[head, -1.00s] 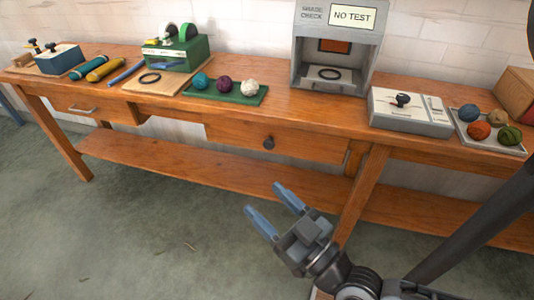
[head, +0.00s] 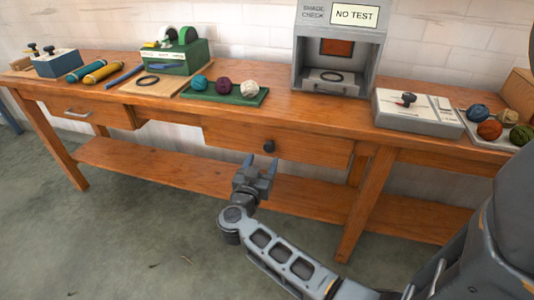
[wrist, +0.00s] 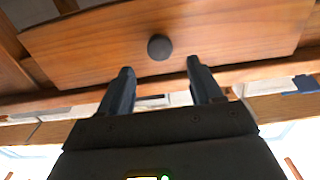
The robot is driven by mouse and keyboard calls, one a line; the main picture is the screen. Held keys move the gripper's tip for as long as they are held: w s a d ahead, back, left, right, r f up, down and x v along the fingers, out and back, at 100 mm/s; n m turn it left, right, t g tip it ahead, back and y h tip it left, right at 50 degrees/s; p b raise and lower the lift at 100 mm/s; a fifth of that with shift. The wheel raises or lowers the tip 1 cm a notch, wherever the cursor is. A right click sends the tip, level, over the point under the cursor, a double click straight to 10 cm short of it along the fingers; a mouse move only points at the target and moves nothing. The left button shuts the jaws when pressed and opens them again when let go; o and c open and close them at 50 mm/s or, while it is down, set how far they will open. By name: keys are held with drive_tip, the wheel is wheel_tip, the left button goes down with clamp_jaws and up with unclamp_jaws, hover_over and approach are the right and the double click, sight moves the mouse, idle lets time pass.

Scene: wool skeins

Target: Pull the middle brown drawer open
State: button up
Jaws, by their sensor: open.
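The middle brown drawer (head: 310,149) is in the bench front, below the tabletop, and looks shut. Its dark round knob (head: 269,146) stands out from the drawer front. My gripper (head: 260,163) is open and empty, just below and in front of the knob in the head view. In the wrist view the drawer front (wrist: 230,35) fills the top, and the knob (wrist: 160,47) lies beyond my fingertips (wrist: 160,66), between their lines. The fingers do not touch the knob.
Another drawer with a bar handle (head: 76,114) is at the left. A lower shelf (head: 160,167) runs under the bench and a bench leg (head: 365,205) stands right of the drawer. The tabletop holds a green tray (head: 225,97) with wool balls and a grey booth (head: 336,50).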

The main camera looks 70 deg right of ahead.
sight(268, 148)
drive_tip(key=d, duration=0.3)
drive_tip(key=d+b, duration=0.1)
drive_tip(key=d, duration=0.1)
drive_tip(key=shift+w+d, duration=0.25)
drive_tip(key=shift+d, duration=0.1)
drive_tip(key=shift+c, duration=0.2)
clamp_jaws()
